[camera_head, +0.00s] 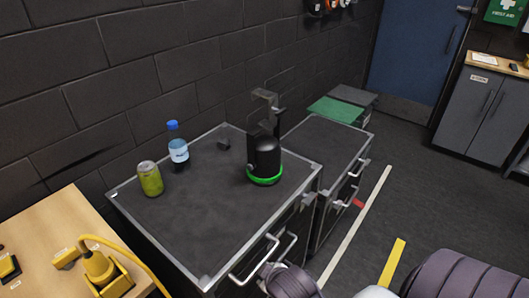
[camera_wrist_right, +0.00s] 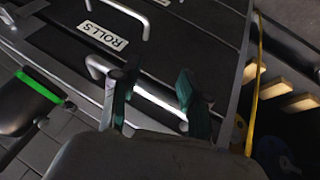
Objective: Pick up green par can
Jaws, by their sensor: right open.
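The green par can (camera_head: 264,160) is a black, rounded stage light with a bright green ring at its base and a bracket above it. It stands on the dark cabinet top (camera_head: 195,215), toward the right side. Cabinet drawer fronts and handles lie beyond the fingers. My left gripper is in neither view.
A blue-capped bottle (camera_head: 178,147), a green-yellow drinks can (camera_head: 150,178) and a small dark block (camera_head: 224,144) share the cabinet top. Drawer handles (camera_head: 255,261) stick out in front. A wooden table (camera_head: 45,240) with yellow gear is at left. A brick wall stands behind.

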